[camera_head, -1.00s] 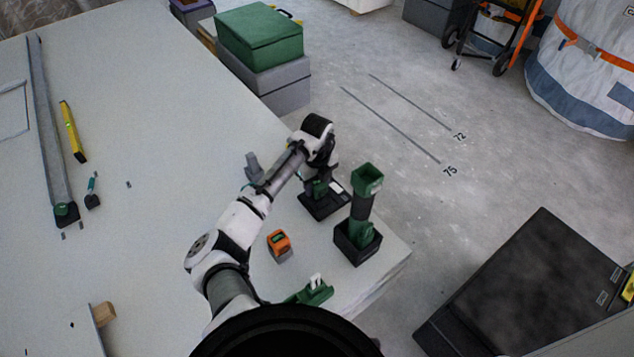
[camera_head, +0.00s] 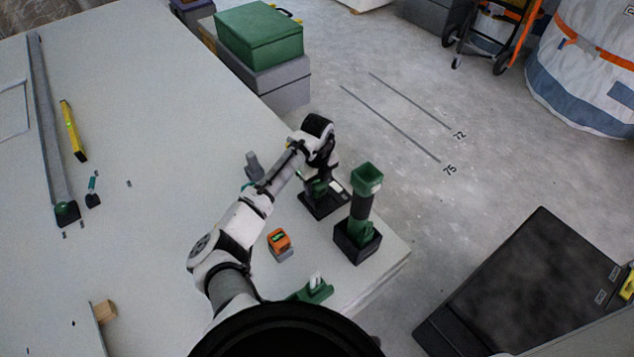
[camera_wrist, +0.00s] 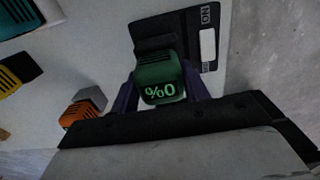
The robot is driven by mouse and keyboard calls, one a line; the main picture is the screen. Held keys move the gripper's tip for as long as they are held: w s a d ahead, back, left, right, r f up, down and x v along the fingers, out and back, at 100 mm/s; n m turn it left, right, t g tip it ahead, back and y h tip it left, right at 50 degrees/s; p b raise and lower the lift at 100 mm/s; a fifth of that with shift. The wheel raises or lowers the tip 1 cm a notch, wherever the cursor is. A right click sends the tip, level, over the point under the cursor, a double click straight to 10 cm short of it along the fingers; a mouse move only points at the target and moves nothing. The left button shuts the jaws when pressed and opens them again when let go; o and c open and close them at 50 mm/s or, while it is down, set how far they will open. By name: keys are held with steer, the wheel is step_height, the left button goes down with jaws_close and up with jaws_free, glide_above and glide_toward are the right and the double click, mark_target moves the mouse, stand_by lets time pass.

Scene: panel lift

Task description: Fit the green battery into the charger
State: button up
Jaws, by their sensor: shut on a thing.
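The green battery (camera_wrist: 160,78) shows a lit "%0" face in the wrist view. The purple fingers of my gripper (camera_wrist: 161,92) are shut on its two sides. The black charger (camera_wrist: 200,22), with a white label patch, lies just behind the battery, whose far end meets or overlaps a dark raised part of it. I cannot tell whether the battery is seated or held just above. In the head view the charger (camera_head: 324,205) is on the table near its right edge. My gripper (camera_head: 320,183) is over it, and my wrist partly hides the battery.
A tall green-and-black tool (camera_head: 364,205) stands in a black holder right of the charger. An orange-and-grey block (camera_head: 280,244) and a green piece with white prongs (camera_head: 315,290) are nearer. A grey upright piece (camera_head: 254,166) stands left of my arm.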

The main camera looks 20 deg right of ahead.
steer(key=o, duration=1.2)
steer(key=shift+c, duration=0.2)
